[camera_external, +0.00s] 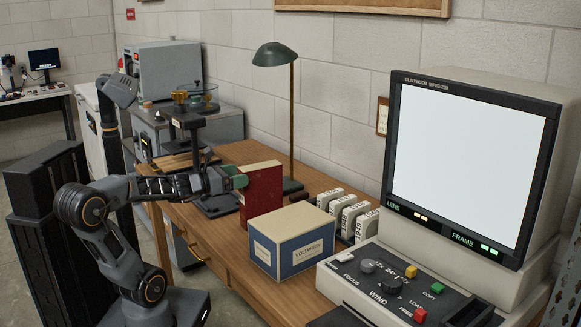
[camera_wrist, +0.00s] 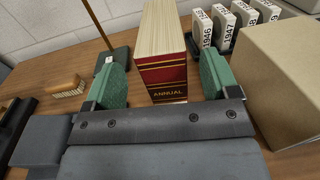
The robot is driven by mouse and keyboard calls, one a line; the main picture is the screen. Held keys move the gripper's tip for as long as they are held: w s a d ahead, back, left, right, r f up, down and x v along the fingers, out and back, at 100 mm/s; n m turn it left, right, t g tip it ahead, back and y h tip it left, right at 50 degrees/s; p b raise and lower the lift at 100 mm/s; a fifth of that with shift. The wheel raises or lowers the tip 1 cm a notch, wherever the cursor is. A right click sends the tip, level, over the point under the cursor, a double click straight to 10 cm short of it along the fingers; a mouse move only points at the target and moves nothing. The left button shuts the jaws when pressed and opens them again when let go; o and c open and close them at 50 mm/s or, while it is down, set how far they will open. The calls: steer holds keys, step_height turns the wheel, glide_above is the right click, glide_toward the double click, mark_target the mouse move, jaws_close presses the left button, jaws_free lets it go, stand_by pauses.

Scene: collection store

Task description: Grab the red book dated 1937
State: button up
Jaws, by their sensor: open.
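A thick red book (camera_external: 261,191) stands upright on the wooden desk. In the wrist view the same book (camera_wrist: 165,72) shows its red spine with dark bands and the gold word ANNUAL, and its pale page edges on top. I cannot read a date on it. My gripper (camera_wrist: 161,78) is open, with one green finger pad on each side of the book's spine end. In the external view my gripper (camera_external: 237,180) is at the book's left side.
A blue and cream box (camera_external: 292,242) stands right of the book, close to my right finger. Several white boxes (camera_wrist: 226,30), two reading 1946 and 1947, stand in a dark holder behind. A green lamp (camera_external: 291,120), a brush (camera_wrist: 68,88) and a film reader (camera_external: 465,160) are nearby.

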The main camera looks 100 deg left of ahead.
mark_target(251, 173)
steer(key=b+x, duration=0.1)
steer(key=x, duration=0.4)
steer(key=shift+w+f, duration=0.15)
jaws_close()
stand_by(0.7)
